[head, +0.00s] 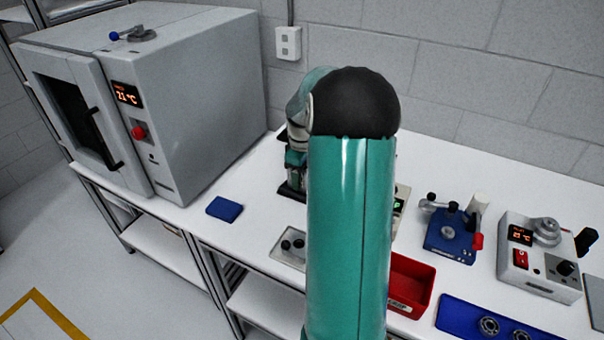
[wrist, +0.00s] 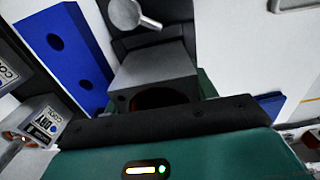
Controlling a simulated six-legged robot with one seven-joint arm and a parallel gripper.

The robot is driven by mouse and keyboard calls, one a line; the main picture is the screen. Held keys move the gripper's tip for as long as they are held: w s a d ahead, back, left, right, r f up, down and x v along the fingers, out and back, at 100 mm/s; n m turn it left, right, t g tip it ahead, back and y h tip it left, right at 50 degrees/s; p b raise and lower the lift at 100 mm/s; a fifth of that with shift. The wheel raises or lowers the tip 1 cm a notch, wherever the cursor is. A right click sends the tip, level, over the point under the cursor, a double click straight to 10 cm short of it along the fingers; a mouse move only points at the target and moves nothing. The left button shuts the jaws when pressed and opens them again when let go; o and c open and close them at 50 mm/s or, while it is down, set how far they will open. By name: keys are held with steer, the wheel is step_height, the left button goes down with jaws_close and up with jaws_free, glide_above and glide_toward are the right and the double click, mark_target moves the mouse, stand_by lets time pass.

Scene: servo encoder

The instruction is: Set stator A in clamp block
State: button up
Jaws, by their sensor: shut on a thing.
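My gripper (wrist: 158,92) shows in the wrist view, with its teal body and black edge along the bottom. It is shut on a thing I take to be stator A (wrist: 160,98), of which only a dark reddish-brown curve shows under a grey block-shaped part. Its fingertips are not clear. In the head view my own teal arm covers the middle, and the gripper and its load are hidden. A blue fixture (head: 450,236) with black knobs and a red-tipped lever stands right of the arm; it may be the clamp block, but I cannot tell for sure.
A red bin (head: 412,280) and a blue tray (head: 462,318) with ring parts lie at the front right. A grey control box (head: 540,262) stands right of the fixture. A large oven (head: 190,100) fills the left. A blue pad (head: 224,208) lies on the white bench (head: 255,180).

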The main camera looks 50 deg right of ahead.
steer(key=shift+f, duration=0.1)
stand_by(1.1)
steer(key=shift+r, duration=0.25)
stand_by(0.4)
steer(key=shift+f, duration=0.25)
stand_by(0.4)
steer(key=shift+r, duration=0.25)
stand_by(0.5)
steer(key=o, duration=1.8)
steer(key=shift+f, duration=0.1)
